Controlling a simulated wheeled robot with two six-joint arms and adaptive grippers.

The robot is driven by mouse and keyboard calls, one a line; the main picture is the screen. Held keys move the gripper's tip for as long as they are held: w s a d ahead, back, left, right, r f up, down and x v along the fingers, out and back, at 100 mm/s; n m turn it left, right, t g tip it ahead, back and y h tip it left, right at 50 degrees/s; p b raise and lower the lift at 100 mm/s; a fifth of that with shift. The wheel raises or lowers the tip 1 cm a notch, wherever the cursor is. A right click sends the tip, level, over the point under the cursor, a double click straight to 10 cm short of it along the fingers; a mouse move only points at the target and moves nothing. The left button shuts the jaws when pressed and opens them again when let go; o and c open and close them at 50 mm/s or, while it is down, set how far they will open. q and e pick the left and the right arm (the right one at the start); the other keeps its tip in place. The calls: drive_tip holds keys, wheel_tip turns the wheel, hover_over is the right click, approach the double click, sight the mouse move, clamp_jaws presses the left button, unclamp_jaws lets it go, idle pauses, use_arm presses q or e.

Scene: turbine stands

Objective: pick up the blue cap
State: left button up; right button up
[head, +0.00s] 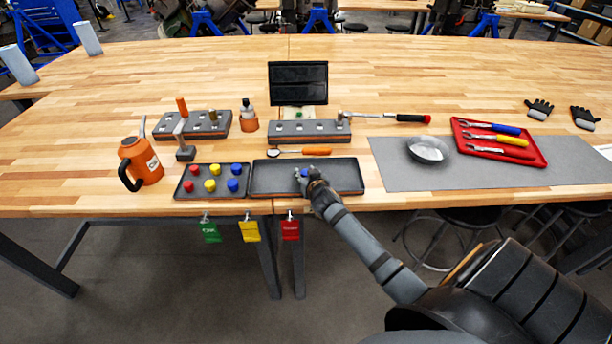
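A blue cap (304,172) shows at the fingertips of my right gripper (303,174), over the dark, otherwise empty tray (270,180) at the front of the table. The gripper partly hides this cap. I cannot tell whether the fingers are closed on it or whether it touches the tray floor. Two more blue caps, one behind (236,169) and one in front (232,185), sit at the right side of the left tray (204,197). Red caps (188,185) and yellow caps (210,185) share that tray. My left gripper is out of view.
Behind the trays are a grey block (308,138), an orange-handled tool (316,152) and a ratchet (400,118). An orange jug (142,163) stands left. A grey mat (400,178) with a metal bowl (428,149) and red tool tray (480,154) lies right.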

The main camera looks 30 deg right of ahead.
drive_tip(key=c, duration=0.3)
drive_tip(key=shift+r, duration=0.6)
drive_tip(key=s+r+p, duration=0.1)
drive_tip(key=s+r, duration=0.3)
drive_tip(key=s+a+r+p, duration=0.1)
drive_tip(key=s+r, duration=0.3)
drive_tip(key=s, duration=0.1)
drive_tip(key=s+r+p, duration=0.2)
drive_tip(key=s+r, duration=0.1)
drive_tip(key=s, duration=0.2)
drive_tip(key=shift+a+r, duration=0.3)
drive_tip(key=shift+r, duration=0.1)
